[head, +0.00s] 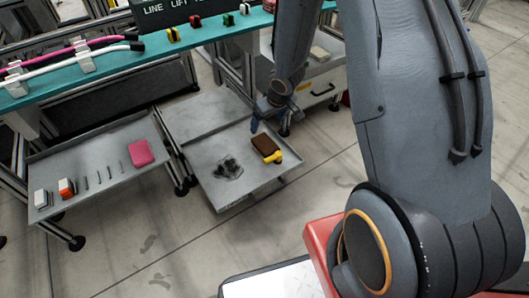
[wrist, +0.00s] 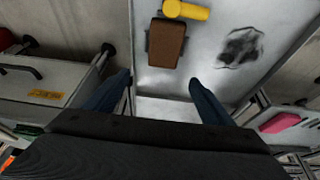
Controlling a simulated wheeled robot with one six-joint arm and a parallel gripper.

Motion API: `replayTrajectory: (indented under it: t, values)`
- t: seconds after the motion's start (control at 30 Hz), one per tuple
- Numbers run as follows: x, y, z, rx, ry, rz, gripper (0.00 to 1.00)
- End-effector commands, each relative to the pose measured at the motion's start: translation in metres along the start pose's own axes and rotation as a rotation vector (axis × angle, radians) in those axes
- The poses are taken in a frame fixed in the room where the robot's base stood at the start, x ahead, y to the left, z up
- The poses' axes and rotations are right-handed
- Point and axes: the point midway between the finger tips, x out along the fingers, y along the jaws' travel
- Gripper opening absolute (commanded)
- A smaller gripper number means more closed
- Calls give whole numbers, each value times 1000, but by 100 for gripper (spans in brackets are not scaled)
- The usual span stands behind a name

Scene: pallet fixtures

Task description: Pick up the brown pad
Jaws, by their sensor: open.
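The brown pad (head: 265,143) is a small block lying on the right part of the grey metal tray (head: 205,175) in the head view. In the wrist view the brown pad (wrist: 167,43) lies on the tray ahead of the fingers, a little left of the middle. A yellow piece (head: 274,157) sits right at its end; it also shows in the wrist view (wrist: 186,11). My gripper (wrist: 160,92) is open and empty, its two blue fingers apart. In the head view my gripper (head: 268,122) is just behind the pad, apart from it.
A dark stain (wrist: 241,47) marks the tray beside the pad. A lower tray at left bears a pink block (head: 141,153), several thin tools and small blocks (head: 66,188). A drawer cabinet (head: 318,82) stands close behind. A teal shelf (head: 130,55) runs above.

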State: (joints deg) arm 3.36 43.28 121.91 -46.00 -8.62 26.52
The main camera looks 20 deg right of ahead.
Motion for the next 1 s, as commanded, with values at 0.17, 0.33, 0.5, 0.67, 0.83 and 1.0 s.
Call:
replayTrajectory:
  t: [0.17,0.33,0.5,0.67,0.83,1.0]
  values:
    - [32,-3,1,-11,13,-25,77]
    - [45,-4,1,-13,16,-30,77]
    - [59,-4,1,-13,15,-29,77]
    - [64,-4,1,-14,15,-29,77]
    - [79,-5,3,-14,15,-29,77]
    - [98,-5,5,-13,15,-29,77]
